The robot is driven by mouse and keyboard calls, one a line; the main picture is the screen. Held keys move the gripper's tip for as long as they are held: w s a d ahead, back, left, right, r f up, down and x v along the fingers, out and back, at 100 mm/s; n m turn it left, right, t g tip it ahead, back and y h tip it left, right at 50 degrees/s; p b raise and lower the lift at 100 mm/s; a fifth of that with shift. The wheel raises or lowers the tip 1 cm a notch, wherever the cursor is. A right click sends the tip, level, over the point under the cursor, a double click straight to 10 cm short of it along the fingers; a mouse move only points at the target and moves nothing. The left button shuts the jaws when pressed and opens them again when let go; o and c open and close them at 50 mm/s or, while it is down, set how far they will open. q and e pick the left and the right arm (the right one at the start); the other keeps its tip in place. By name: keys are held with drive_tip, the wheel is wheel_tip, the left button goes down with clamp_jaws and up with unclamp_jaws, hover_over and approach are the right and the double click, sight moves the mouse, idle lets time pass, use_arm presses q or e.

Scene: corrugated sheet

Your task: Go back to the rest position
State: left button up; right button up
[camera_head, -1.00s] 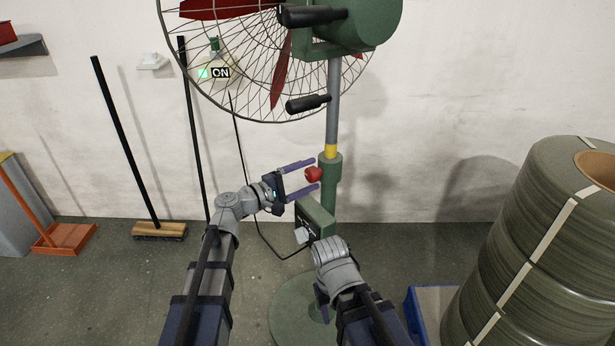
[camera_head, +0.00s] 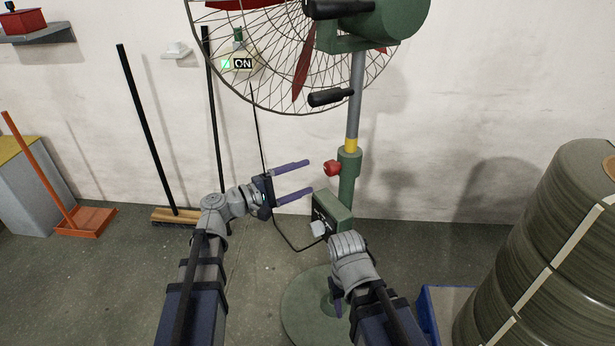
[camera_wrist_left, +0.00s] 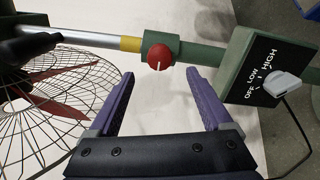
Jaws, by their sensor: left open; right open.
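A green pedestal fan (camera_head: 405,25) stands against the wall. Its red knob (camera_head: 332,168) is on the post, and its control box (camera_head: 342,210) is below, with a grey dial (camera_wrist_left: 284,86) and OFF, LOW, HIGH marks in the left wrist view. My left gripper (camera_head: 309,177) is open and empty, its fingertips left of the knob and apart from it. In the left wrist view the knob (camera_wrist_left: 159,57) shows beyond the gap between the fingers. My right gripper (camera_head: 337,305) points down in front of the fan base, mostly hidden by its own wrist.
A stack of green coils (camera_head: 540,250) stands at the right beside a blue-edged item (camera_head: 428,310). A broom (camera_head: 147,130) and an orange dustpan (camera_head: 85,222) are at the left. An ON label (camera_head: 242,64) shows behind the fan cage. A cable hangs behind my left gripper.

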idle(0.3)
use_arm(q)
drive_tip(key=s+d+f+m+g+y, duration=0.1)
drive_tip(key=s+f+m+g+y, duration=0.25)
drive_tip(key=f, duration=0.35)
drive_tip(key=s+f+m+g+y, duration=0.3)
drive_tip(key=s+f, duration=0.2)
drive_tip(key=f, duration=0.3)
drive_tip(key=s+a+f+m+g+y, duration=0.3)
drive_tip(key=s+a+f+y, duration=0.45)
drive_tip(key=a, duration=0.25)
drive_tip(key=s+d+m+g+y, duration=0.15)
drive_tip(key=s+d+m, duration=0.35)
drive_tip(key=d, duration=0.6)
wheel_tip(320, 180, up, 31)
drive_tip(key=p, duration=3)
drive_tip(key=shift+s+a+r+n+p, duration=0.15)
drive_tip(key=shift+s+a+n+p, duration=0.15)
drive_tip(key=shift+n, duration=0.15)
